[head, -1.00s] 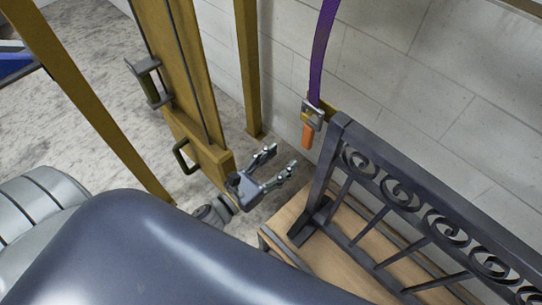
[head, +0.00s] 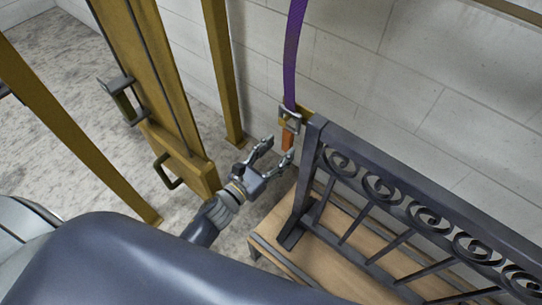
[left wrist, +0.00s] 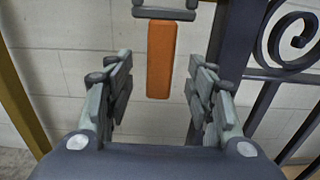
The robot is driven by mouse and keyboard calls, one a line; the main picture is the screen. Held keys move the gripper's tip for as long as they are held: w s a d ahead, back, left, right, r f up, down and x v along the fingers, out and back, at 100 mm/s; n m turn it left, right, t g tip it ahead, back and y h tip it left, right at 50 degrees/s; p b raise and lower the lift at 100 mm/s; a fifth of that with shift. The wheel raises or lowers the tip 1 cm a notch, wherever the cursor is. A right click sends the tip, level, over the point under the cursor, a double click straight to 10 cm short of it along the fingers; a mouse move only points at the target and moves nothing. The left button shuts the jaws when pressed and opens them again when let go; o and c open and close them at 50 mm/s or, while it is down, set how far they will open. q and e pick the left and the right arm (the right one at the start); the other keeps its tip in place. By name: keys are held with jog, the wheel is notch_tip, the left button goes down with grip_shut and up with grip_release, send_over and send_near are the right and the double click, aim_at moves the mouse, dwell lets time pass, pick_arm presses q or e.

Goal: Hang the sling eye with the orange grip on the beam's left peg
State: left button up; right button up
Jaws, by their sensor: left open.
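The sling eye (head: 290,117) is a grey metal buckle at the lower end of a purple strap (head: 293,55), beside the gate's upper left corner. Its orange grip (head: 288,140) hangs below it. In the left wrist view the orange grip (left wrist: 161,60) hangs upright between the open fingers, apart from both, with the metal eye (left wrist: 165,12) at the top edge. My left gripper (head: 279,148) is open and empty, its fingertips close to the grip. A yellow piece (head: 306,115) shows behind the eye; I cannot tell whether it is the peg. My right gripper is not in view.
A dark scroll gate (head: 385,190) stands on a wooden platform (head: 330,255) right of the gripper. Yellow posts (head: 222,75) and a yellow panel with handles (head: 160,100) stand at left. A pale block wall (head: 430,80) is behind.

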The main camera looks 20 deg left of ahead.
aim_at(286, 140)
pick_arm(q)
jog(key=shift+b+x, duration=0.6)
jog(key=shift+x, duration=1.65)
grip_shut()
jog(key=shift+r, duration=0.15)
jog(key=shift+r+p, duration=0.6)
jog(key=shift+r, duration=0.1)
jog(key=v, duration=0.7)
dwell(0.6)
